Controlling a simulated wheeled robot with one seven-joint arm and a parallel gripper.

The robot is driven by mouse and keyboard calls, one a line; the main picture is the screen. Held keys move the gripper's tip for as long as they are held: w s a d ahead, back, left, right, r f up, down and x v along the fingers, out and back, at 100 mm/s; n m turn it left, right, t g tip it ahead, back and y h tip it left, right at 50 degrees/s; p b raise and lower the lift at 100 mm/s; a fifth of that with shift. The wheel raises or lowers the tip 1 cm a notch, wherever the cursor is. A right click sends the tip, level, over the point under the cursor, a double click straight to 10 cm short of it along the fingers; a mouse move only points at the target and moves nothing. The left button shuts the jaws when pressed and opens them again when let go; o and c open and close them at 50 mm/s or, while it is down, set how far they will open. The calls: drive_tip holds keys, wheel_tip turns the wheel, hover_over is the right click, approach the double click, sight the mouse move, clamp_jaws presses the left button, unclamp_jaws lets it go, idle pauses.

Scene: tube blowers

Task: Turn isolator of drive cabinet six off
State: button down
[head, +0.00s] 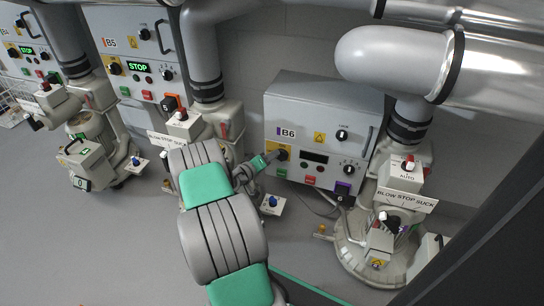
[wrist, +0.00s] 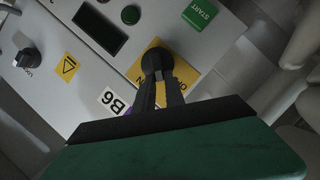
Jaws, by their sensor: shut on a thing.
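Drive cabinet B6 (head: 300,104) is a light grey box on the wall, right of centre in the head view. Its label (wrist: 112,101) shows in the wrist view. The isolator is a black rotary knob (wrist: 156,60) on a yellow plate (wrist: 204,84); in the head view the yellow plate is partly covered by my gripper (head: 272,157). In the wrist view my gripper (wrist: 161,92) is shut on the knob, its fingers on either side of the grip. The fingers hide part of the plate's lettering, so I cannot read the knob's position. The cabinet's display (wrist: 100,27) is dark.
A green START button (wrist: 199,13) is close to the isolator. A black LOCK knob (head: 342,135) and a warning sign (head: 319,138) are on the same panel. Cabinet B5 (head: 120,42), its display lit STOP, is to the left. A blower (head: 352,250) stands below right.

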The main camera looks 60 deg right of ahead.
drive_tip(key=c, duration=1.4)
unclamp_jaws()
wheel_tip(320, 180, up, 4)
drive_tip(key=shift+f+p, duration=0.25)
drive_tip(key=shift+p, duration=0.7)
drive_tip(key=s+a+r+p, duration=0.7)
drive_tip(key=a+r, duration=0.2)
drive_tip(key=a, duration=0.3)
drive_tip(key=shift+r+p, duration=0.25)
drive_tip(key=shift+p, duration=0.05)
